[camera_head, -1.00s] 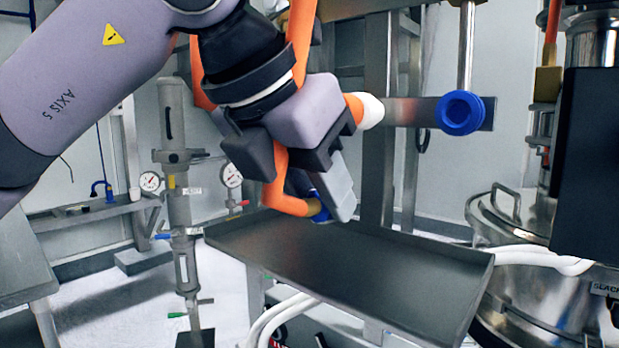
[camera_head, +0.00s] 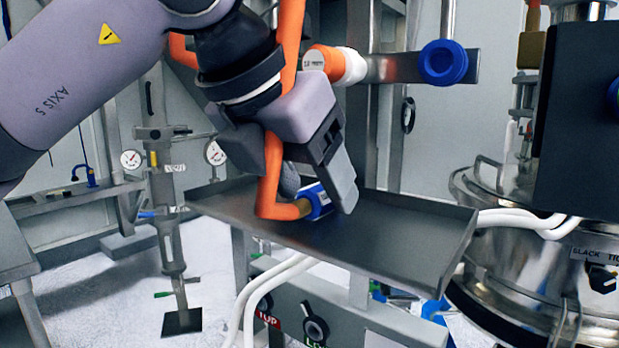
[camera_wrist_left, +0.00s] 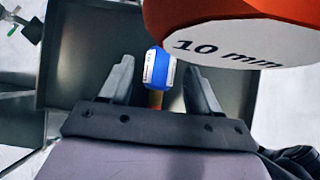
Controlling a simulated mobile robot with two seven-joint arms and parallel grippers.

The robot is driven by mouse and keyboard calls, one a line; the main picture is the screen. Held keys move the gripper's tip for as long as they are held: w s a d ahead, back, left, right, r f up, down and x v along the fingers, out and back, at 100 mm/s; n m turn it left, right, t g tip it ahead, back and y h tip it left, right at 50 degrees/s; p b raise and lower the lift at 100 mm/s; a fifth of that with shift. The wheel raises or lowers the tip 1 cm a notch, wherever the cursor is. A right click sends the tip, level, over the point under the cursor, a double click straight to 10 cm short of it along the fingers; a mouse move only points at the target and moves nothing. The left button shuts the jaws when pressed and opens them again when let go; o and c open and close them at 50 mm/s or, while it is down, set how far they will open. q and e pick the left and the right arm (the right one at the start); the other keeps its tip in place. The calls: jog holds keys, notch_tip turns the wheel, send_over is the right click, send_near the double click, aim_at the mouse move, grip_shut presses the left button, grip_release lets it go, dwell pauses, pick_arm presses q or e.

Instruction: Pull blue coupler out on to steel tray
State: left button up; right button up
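The blue coupler (camera_head: 318,201) with a white label sits at the brass end of an orange hose (camera_head: 275,208), over the steel tray (camera_head: 400,250). I cannot tell whether it touches the tray. My left gripper (camera_head: 318,190) is at the coupler, with its near finger partly in front of it. In the left wrist view, the coupler (camera_wrist_left: 159,68) is between the two fingers of my left gripper (camera_wrist_left: 160,72), with a gap on each side. The gripper looks open. My right gripper does not show.
A large orange piece with a white "10 mm" face (camera_wrist_left: 225,45) is close to the left wrist camera. A steel vessel (camera_head: 520,260) and dark panel (camera_head: 585,180) stand right. The tray's right half is clear.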

pick_arm(q)
jog(key=v, duration=0.7)
dwell(0.3)
dwell(0.3)
